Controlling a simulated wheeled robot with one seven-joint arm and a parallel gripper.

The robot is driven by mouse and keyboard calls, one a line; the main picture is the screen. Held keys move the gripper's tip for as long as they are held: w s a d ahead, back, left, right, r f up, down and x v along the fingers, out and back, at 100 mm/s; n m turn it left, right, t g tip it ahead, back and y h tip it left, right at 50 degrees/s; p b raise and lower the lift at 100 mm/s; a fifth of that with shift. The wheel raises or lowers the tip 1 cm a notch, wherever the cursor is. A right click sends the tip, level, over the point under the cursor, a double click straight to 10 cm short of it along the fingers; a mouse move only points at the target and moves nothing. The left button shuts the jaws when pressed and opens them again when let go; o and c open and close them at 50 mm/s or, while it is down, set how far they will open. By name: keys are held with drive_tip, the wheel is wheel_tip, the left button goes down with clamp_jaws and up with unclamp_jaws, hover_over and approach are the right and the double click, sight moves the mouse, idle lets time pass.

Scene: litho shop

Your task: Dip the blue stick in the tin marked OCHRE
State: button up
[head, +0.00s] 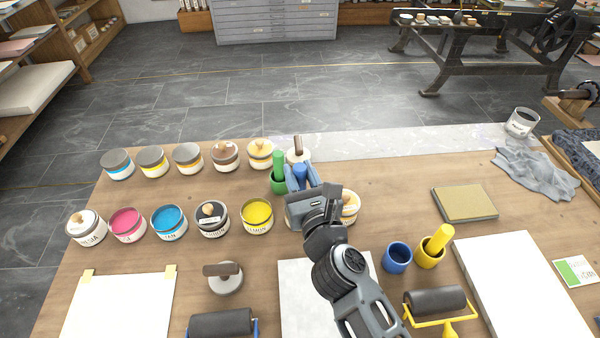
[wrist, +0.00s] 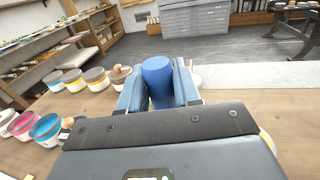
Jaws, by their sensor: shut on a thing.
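My gripper (head: 301,180) is shut on the blue stick (head: 300,171), held upright between its blue fingers over the back middle of the table. The stick also shows between the fingers in the wrist view (wrist: 158,78). I cannot read OCHRE on any tin. A tin with a tan-yellow top and wooden knob (head: 260,153) stands in the back row, left of my gripper. Another pale tin with a tan top (head: 350,206) is partly hidden behind my gripper. An empty blue cup (head: 397,257) stands to the front right.
A green cup with a green stick (head: 278,178) stands close left of my gripper. Front-row tins include magenta (head: 127,224), cyan (head: 169,222) and yellow (head: 256,215). A yellow cup holds a yellow stick (head: 437,240). Rollers and paper lie in front; wood is bare right of the gripper.

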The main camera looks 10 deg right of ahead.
sight(300, 167)
drive_tip(key=shift+r+p, duration=1.75)
drive_tip(key=shift+r, duration=0.2)
